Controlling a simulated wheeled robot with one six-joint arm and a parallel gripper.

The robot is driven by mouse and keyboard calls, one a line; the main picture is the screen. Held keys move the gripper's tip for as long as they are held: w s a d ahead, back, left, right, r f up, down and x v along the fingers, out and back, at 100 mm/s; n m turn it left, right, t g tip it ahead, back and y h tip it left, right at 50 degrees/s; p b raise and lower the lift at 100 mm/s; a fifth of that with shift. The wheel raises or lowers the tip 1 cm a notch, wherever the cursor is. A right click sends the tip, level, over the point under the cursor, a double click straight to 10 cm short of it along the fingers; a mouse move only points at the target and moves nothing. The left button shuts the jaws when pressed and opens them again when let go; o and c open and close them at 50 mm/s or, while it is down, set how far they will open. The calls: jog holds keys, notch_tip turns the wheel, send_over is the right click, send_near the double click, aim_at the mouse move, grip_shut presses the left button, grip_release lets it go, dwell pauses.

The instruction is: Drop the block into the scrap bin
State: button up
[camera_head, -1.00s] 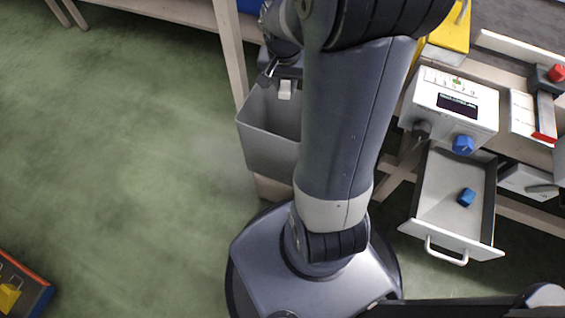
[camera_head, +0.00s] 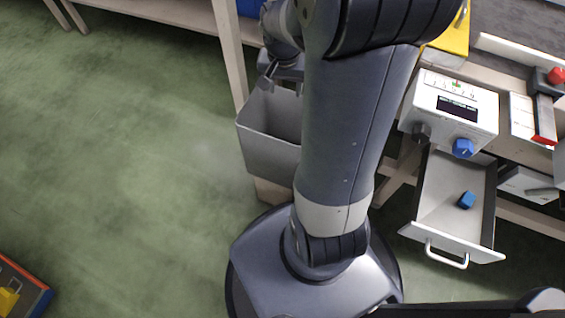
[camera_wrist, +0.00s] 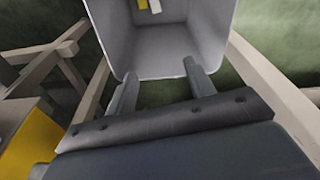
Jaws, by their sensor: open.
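A small white block (camera_wrist: 155,6) lies in the bin at the top edge of the wrist view, partly cut off. A yellow piece (camera_wrist: 142,4) is beside it. The head view does not show the bin's contents.
An open drawer (camera_head: 440,215) with a blue block (camera_head: 466,200) sticks out at the right, below a white device (camera_head: 450,105). A bench leg (camera_head: 231,55) stands close behind the bin. The green floor at left is clear, except an orange-edged container (camera_head: 22,285).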

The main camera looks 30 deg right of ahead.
notch_tip(320, 180, up, 10)
jog(key=s+a+p, duration=0.1)
jog(key=p, duration=0.1)
jog(key=shift+p, duration=0.4)
jog(key=shift+s+f, duration=0.1)
notch_tip(320, 180, down, 11)
jog(key=w+d+b, duration=0.1)
jog(key=b, duration=0.3)
jog(key=shift+w+r+p, duration=0.15)
jog(key=shift+r+p, duration=2.2)
jog(key=shift+r, duration=0.25)
jog(key=shift+f, duration=0.15)
